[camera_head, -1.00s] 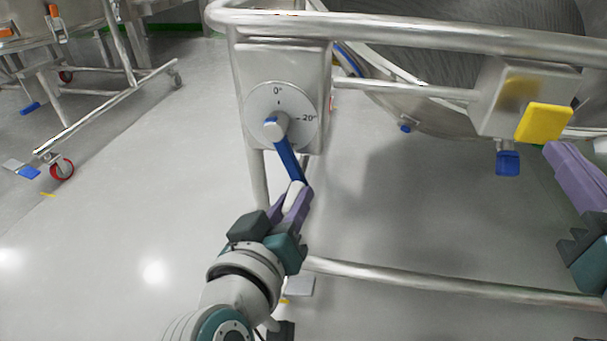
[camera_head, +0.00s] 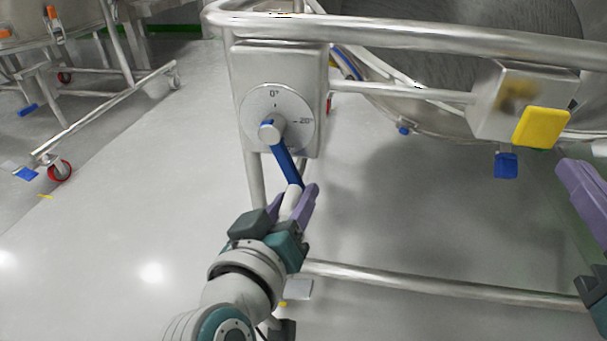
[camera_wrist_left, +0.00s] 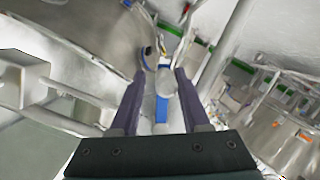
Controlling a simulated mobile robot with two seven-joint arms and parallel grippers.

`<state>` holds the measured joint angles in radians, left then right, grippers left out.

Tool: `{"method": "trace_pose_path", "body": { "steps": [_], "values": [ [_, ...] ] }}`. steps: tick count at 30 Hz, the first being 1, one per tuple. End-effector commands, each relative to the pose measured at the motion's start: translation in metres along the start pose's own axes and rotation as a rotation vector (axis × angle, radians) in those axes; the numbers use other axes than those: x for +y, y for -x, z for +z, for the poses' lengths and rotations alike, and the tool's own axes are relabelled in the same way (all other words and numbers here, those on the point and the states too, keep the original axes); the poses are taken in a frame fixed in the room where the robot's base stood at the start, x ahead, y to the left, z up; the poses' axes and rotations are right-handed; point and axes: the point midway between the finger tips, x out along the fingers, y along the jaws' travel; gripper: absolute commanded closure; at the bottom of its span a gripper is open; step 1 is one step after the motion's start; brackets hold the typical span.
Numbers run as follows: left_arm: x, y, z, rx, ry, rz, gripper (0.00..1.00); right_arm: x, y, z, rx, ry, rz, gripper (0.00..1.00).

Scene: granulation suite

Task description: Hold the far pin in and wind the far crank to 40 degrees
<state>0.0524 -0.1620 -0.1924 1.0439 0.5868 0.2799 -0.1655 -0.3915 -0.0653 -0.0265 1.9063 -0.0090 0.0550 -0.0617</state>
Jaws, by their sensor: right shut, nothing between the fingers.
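The crank has a blue arm (camera_head: 285,164) on a hub at a round dial (camera_head: 296,106) marked 0° and 20°. The arm points down and slightly right; its white handle (camera_head: 292,198) is at the lower end. My left gripper (camera_head: 296,194) has its fingers on both sides of the handle; whether they press on it is unclear. The left wrist view shows the blue arm (camera_wrist_left: 162,108) between the fingers. A yellow plate (camera_head: 542,126) and a blue block (camera_head: 506,165) are on a metal box at right; I cannot tell which is the pin. My right gripper (camera_head: 577,178) is shut and empty, apart from them.
A metal rail (camera_head: 420,34) crosses above the dial housing, and a lower bar (camera_head: 430,288) runs near the floor. A large round vessel (camera_head: 470,60) is behind. A wheeled frame (camera_head: 110,115) stands at left. The floor between is clear.

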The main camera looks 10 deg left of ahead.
Motion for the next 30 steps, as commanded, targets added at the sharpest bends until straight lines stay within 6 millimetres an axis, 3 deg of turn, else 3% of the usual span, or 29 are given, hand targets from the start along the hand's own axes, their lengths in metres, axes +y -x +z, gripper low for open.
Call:
{"method": "trace_pose_path", "body": {
  "steps": [6, 14, 30],
  "values": [
    [-0.001, 0.001, 0.001, -0.002, -0.001, -0.002, 0.3, 0.0, 0.0, 0.0, 0.0, 0.0, 0.0, 1.0],
    [-0.002, 0.003, 0.002, -0.004, -0.001, -0.003, 0.3, 0.0, 0.0, 0.0, 0.0, 0.0, 0.0, 1.0],
    [-0.006, 0.069, 0.019, -0.007, -0.003, -0.004, 0.3, 0.0, 0.0, 0.0, 0.0, 0.0, 0.0, 1.0]
  ]
}}
